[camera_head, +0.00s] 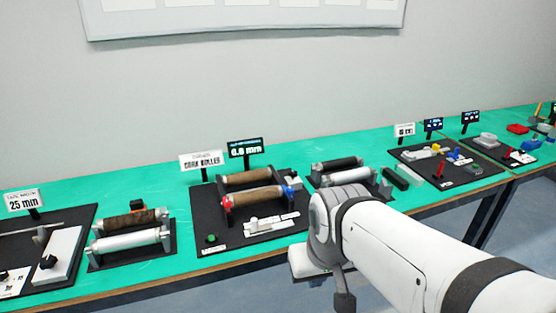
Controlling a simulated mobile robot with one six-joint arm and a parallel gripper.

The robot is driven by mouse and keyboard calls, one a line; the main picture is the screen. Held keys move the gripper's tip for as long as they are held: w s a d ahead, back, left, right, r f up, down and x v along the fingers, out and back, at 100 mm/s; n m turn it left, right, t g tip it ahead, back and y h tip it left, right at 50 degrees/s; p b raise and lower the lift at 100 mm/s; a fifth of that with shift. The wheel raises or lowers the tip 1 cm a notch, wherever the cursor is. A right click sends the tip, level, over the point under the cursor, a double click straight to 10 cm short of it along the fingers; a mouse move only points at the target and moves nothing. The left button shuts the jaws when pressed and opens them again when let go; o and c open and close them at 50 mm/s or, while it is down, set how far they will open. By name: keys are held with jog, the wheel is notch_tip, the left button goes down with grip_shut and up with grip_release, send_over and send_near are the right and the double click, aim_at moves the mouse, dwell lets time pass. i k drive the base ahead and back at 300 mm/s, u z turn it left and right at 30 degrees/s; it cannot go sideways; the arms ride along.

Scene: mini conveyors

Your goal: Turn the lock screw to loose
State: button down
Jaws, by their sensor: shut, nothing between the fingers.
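I cannot tell for sure which part is the lock screw. A black knob (49,262) sits on a white block at the station with the 25 mm sign, at the left.
The long green table (140,192) carries several black-based stations. The middle one has a cork roller sign (202,160) and a 0.6 mm display (245,148). Loose rollers (130,240) lie on stands between stations. More stations with red levers (439,169) stand at the right.

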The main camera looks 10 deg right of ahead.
aim_at(293, 174)
jog(key=z, duration=0.25)
jog(key=i, duration=1)
jog(key=z, duration=0.35)
jog(key=k, duration=0.9)
jog(key=u, duration=0.2)
jog(key=i, duration=1)
jog(key=u, duration=0.05)
